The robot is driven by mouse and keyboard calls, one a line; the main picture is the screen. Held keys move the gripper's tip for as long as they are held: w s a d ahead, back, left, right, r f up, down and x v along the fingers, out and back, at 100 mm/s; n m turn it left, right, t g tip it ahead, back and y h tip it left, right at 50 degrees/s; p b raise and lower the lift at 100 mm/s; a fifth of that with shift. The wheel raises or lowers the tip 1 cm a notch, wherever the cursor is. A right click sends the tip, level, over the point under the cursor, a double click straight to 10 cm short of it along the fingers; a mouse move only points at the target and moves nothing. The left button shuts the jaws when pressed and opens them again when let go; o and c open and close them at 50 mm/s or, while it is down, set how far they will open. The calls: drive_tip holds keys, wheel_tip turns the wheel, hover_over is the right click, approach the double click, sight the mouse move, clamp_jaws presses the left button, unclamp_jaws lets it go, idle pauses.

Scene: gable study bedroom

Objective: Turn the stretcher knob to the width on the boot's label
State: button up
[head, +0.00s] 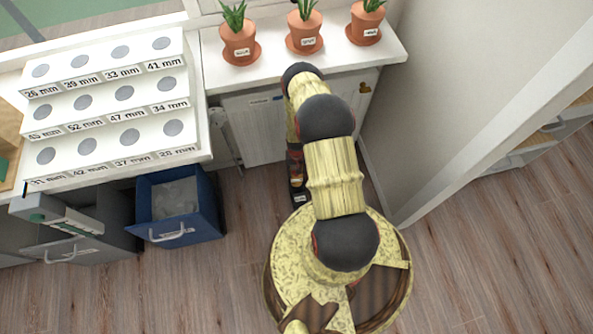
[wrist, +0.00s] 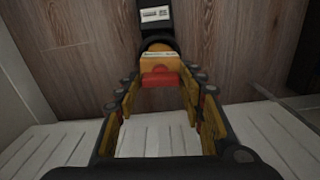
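In the wrist view a dark boot (wrist: 155,35) lies ahead, with a white label (wrist: 155,14) too small to read. A yellow-brown stretcher block (wrist: 160,58) with a thin marked strip sits at its near end. The red stretcher knob (wrist: 160,78) sticks out from the block towards me. My gripper (wrist: 160,84) is open, one finger on each side of the knob, with visible gaps; I see no contact. In the head view the boot's dark toe and label (head: 299,198) show left of my arm, which hides the knob.
A white stepped rack (head: 110,95) with grey discs and millimetre labels stands at left. Below it a blue drawer (head: 175,232) is open, beside a grey drawer (head: 75,245). Three potted plants stand on the white sill (head: 225,75). A wall (head: 450,130) rises at right.

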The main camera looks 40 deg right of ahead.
drive_tip(key=o, duration=0.4)
drive_tip(key=shift+r, duration=0.15)
wheel_tip(320, 180, up, 12)
drive_tip(key=shift+f, duration=0.1)
idle(0.5)
idle(0.5)
drive_tip(key=s+a+r+g+y, duration=0.1)
drive_tip(key=s+a+g, duration=0.1)
drive_tip(key=s+a, duration=0.4)
drive_tip(key=a+r+n+p, duration=0.1)
drive_tip(key=a+r, duration=0.2)
drive_tip(key=r, duration=1.5)
drive_tip(key=a+r+n+p, duration=0.1)
drive_tip(key=a+r, duration=0.2)
drive_tip(key=r, duration=1.6)
drive_tip(key=s+a+r+n+t+p, duration=0.1)
drive_tip(key=a+r, duration=0.4)
drive_tip(key=r, duration=0.6)
drive_tip(key=s+a+r+n+t+p, duration=0.2)
drive_tip(key=s+a+r+t, duration=0.2)
drive_tip(key=r, duration=0.8)
drive_tip(key=s+a+r+n+t+h+p, duration=0.1)
drive_tip(key=a+r, duration=0.4)
drive_tip(key=r, duration=0.6)
drive_tip(key=shift+s+a+r+n+t+p, duration=0.3)
drive_tip(key=shift+s+a+n+t+p, duration=0.1)
drive_tip(key=shift+s+n+t+p, duration=0.3)
